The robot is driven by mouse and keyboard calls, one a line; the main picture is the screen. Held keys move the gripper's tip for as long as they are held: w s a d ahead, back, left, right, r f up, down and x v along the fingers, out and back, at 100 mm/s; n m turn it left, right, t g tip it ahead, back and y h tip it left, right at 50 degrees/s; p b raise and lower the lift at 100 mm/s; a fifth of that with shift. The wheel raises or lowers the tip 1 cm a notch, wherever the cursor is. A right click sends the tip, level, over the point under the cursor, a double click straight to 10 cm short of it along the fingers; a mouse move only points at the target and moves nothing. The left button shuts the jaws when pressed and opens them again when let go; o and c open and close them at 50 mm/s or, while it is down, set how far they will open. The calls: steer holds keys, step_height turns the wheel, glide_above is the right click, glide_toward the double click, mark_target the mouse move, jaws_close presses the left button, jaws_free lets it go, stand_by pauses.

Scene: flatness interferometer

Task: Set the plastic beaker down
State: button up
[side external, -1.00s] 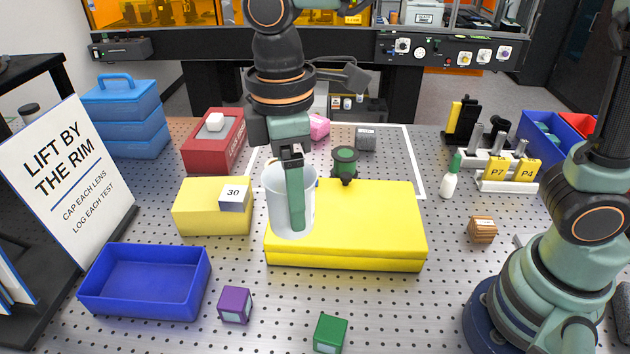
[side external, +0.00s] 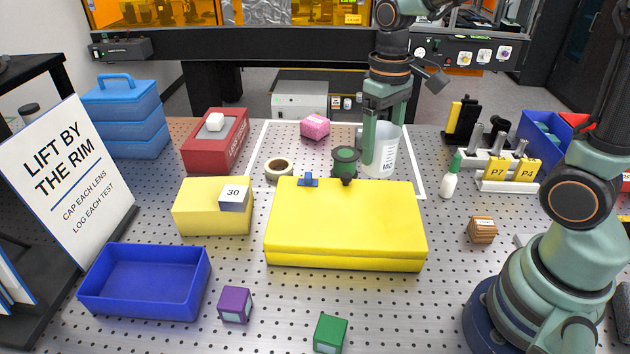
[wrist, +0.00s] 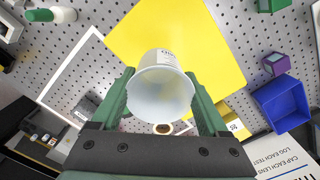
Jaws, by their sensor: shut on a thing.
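The plastic beaker (side external: 386,158) is translucent, pale and upright, with printed marks on its side. My gripper (side external: 383,140) is shut on it, one finger on each side of its wall. In the wrist view the beaker (wrist: 162,95) sits between both fingers with its open mouth toward the camera and looks empty. In the side view it is at the right part of the white-outlined area (side external: 420,180), behind the yellow case's right end. I cannot tell whether its base touches the table.
A dark green round part (side external: 345,160) stands just left of the beaker. A tape ring (side external: 279,168), pink block (side external: 315,126) and blue clip (side external: 308,179) lie further left. The yellow case (side external: 345,225) is in front; a white bottle (side external: 450,182) stands right.

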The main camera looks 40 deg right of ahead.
steer(key=s+a+r+n, duration=0.2)
steer(key=a+n, duration=0.4)
steer(key=a, duration=0.5)
steer(key=s+a+r+n, duration=0.25)
steer(key=a+n, duration=0.45)
steer(key=a, duration=0.5)
steer(key=f, duration=1.9)
steer(key=shift+w+f, duration=0.25)
steer(key=shift+f, duration=0.05)
steer(key=shift+f, duration=0.1)
steer(key=o, duration=1.3)
step_height(320, 180, up, 12)
steer(key=d+r+m+t, duration=0.2)
steer(key=d+r+m, duration=0.1)
steer(key=d, duration=0.4)
steer(key=d+r+m+t, duration=0.2)
steer(key=d+m, duration=0.3)
steer(key=d, duration=0.3)
steer(key=d+r+m+t, duration=0.1)
steer(key=d+r+m, duration=0.4)
steer(key=d, duration=0.3)
steer(key=shift+s+t, duration=0.35)
steer(key=shift+t, duration=0.05)
